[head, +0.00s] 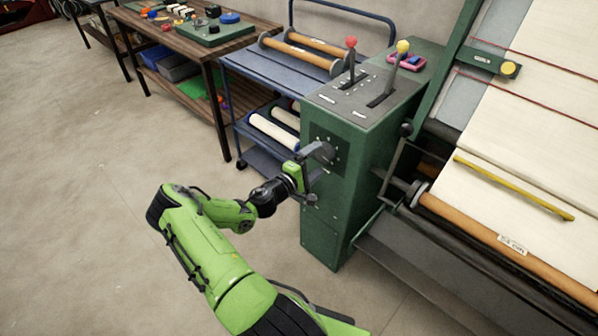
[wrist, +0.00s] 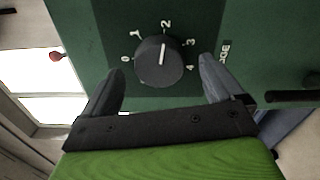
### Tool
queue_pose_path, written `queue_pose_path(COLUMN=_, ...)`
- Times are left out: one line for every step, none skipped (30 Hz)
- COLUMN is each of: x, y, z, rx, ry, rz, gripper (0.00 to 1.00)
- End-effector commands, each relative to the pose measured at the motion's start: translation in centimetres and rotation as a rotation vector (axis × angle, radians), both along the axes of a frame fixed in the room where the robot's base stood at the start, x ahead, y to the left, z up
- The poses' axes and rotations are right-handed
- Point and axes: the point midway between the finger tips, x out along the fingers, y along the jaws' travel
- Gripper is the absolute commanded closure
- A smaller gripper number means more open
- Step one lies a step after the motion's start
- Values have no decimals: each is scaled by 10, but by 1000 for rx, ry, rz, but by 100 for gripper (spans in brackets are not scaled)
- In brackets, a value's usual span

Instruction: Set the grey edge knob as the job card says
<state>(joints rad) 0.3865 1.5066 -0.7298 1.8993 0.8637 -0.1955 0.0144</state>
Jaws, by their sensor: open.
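The grey edge knob (wrist: 158,68) is round and dark, on a dark panel of the green machine, in the wrist view. Its white line points up at the 2, on a scale marked 0 to 4. The word EDGE is printed to the right. My gripper (wrist: 160,72) is open, with one finger left and one right of the knob and gaps beside it. In the head view my gripper (head: 316,171) is at the panel (head: 338,148) on the console's front left. I cannot make out a job card.
The green console (head: 335,225) carries a red-topped lever (head: 351,43) and a yellow-topped lever (head: 402,48). The loom-like frame with cream cloth (head: 500,130) stands right. A blue cart (head: 258,64) stands behind. Open floor (head: 80,200) lies left.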

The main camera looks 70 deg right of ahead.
Motion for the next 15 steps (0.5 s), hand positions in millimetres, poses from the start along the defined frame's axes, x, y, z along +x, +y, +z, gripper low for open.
queue_pose_path(x=8, y=13, z=1, rx=4, ry=2, rz=6, gripper=6)
queue_pose_path(x=11, y=22, z=2, rx=3, ry=3, rz=5, gripper=6)
queue_pose_path(x=16, y=32, z=2, rx=3, ry=2, rz=6, gripper=6)
queue_pose_path(x=19, y=40, z=2, rx=3, ry=3, rz=6, gripper=6)
queue_pose_path(x=23, y=48, z=2, rx=4, ry=3, rz=7, gripper=6)
queue_pose_path(x=28, y=59, z=2, rx=3, ry=2, rz=7, gripper=6)
queue_pose_path(x=31, y=66, z=2, rx=3, ry=1, rz=7, gripper=6)
queue_pose_path(x=34, y=74, z=2, rx=2, ry=2, rz=7, gripper=6)
queue_pose_path(x=38, y=83, z=2, rx=2, ry=1, rz=6, gripper=6)
queue_pose_path(x=41, y=89, z=2, rx=2, ry=0, rz=7, gripper=6)
queue_pose_path(x=42, y=95, z=2, rx=2, ry=1, rz=5, gripper=6)
queue_pose_path(x=45, y=102, z=1, rx=2, ry=0, rz=5, gripper=6)
queue_pose_path(x=47, y=106, z=1, rx=2, ry=-1, rz=4, gripper=6)
queue_pose_path(x=49, y=109, z=1, rx=2, ry=-1, rz=4, gripper=6)
queue_pose_path(x=50, y=113, z=1, rx=2, ry=-1, rz=3, gripper=6)
